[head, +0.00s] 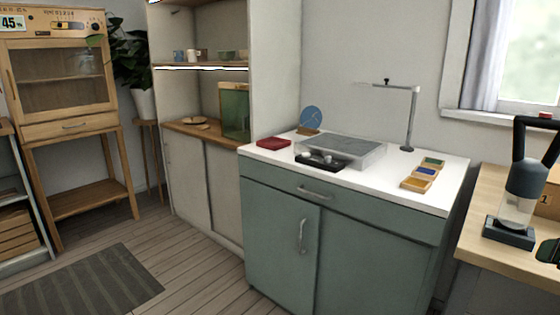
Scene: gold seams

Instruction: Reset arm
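Neither of my grippers shows in the head view, and no arm of mine is clearly in it. A slim metal stand (409,120) with a horizontal arm rises from the back of the white-topped green cabinet (310,225). A dark device (519,190) with a black looped handle or lever and a clear lower cylinder stands on the wooden table at right. I cannot tell which thing, if any, the task's arm is. A dark shape (548,250) is cut off by the right edge; I cannot tell what it is.
The cabinet top holds a grey tray-like block (345,148), a black tray (320,160), a red item (273,143), a blue disc (311,120) and small coloured trays (423,175). The wooden table (487,210) is at right. Floor around the striped rug (85,285) is clear.

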